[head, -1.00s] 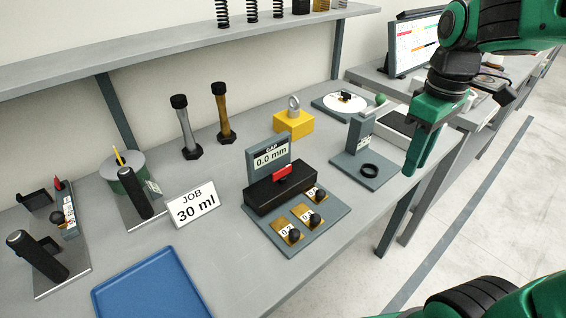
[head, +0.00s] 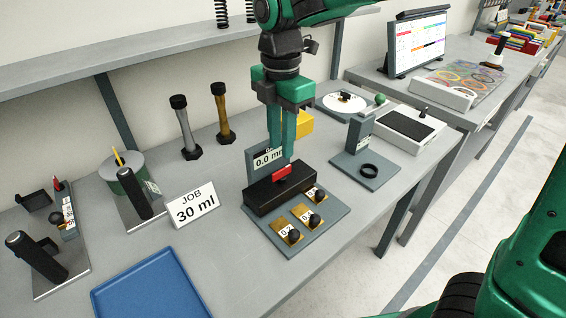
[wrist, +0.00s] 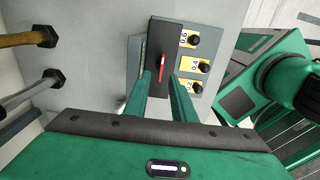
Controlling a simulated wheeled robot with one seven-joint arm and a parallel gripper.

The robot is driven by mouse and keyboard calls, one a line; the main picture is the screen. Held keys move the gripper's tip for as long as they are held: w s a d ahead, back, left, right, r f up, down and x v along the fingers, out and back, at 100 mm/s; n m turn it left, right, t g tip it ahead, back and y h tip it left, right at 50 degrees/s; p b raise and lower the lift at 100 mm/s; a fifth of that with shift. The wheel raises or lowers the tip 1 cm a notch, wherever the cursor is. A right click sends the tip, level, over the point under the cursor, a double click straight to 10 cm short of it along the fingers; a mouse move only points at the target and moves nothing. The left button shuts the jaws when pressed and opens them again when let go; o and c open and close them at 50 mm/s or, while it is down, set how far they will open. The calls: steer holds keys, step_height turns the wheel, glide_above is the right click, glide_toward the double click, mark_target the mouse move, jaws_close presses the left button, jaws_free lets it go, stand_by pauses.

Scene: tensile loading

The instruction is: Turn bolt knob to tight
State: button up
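My gripper (head: 282,158) is open and empty, pointing down over a black block (head: 262,199) with a red tab (head: 282,173) on top. In the wrist view the red tab (wrist: 162,66) shows between the two fingers (wrist: 160,78), and I cannot tell whether they touch it. A sign behind the block, partly hidden by the fingers, reads 0.0 mm (head: 264,160). Small black knobs on brass plates stand in front of the block (head: 293,237). I cannot tell which part is the bolt knob; no tight mark is readable.
A silver bolt-like post (head: 186,127) and a brass one (head: 222,115) stand behind left. A yellow block (head: 305,124) is partly hidden behind my gripper. A grey stand (head: 358,137) with a black ring is at right.

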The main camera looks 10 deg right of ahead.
mark_target(282, 175)
step_height(282, 175, down, 7)
steer(key=shift+r, duration=0.1)
steer(key=shift+c, duration=0.2)
